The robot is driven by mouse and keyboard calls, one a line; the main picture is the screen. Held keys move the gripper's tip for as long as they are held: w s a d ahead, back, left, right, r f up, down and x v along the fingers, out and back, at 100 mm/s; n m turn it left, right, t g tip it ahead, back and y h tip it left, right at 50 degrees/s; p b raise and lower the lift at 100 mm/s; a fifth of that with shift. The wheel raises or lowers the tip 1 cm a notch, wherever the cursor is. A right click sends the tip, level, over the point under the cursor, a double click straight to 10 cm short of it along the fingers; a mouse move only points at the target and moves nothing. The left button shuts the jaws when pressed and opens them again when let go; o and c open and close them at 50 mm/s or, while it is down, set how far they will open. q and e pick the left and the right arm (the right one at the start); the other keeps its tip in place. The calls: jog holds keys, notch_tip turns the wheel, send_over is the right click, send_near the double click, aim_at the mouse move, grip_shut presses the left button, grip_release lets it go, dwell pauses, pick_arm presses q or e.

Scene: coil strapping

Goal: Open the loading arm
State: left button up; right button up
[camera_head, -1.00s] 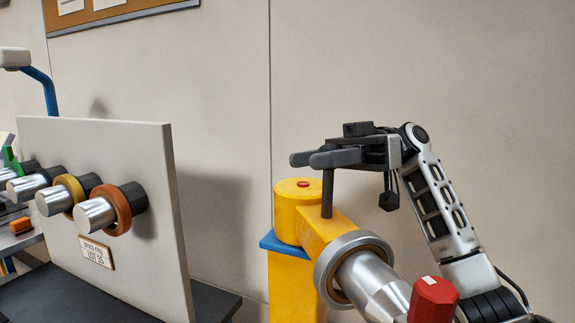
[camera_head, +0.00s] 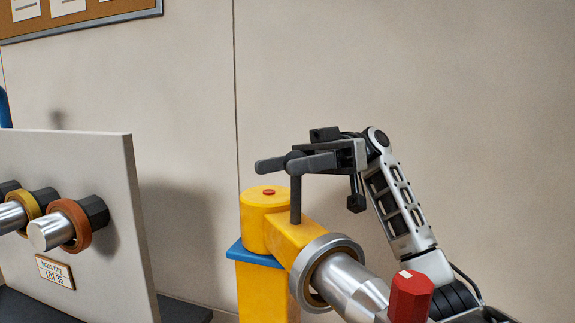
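The yellow loading arm (camera_head: 285,236) extends from a round yellow post head (camera_head: 266,215) toward the lower right. It carries a grey ring (camera_head: 306,268) and a shiny metal cylinder (camera_head: 353,286), with a red faceted knob (camera_head: 410,297) at the near end. A dark upright handle (camera_head: 296,202) stands on the yellow arm. My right gripper (camera_head: 291,162) is level with the handle's top, its fingers pointing left. The fingers overlap the handle top in view, so I cannot tell whether they are closed on it. My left gripper is out of view.
A pale upright panel (camera_head: 105,190) at left bears metal pegs (camera_head: 48,233) with orange and yellow rings, and a lot tag (camera_head: 55,271). It stands on a dark base. A plain wall (camera_head: 420,70) with a corkboard (camera_head: 85,18) is behind.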

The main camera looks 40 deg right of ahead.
jog(key=w+d, duration=0.1)
jog(key=d, duration=1.1)
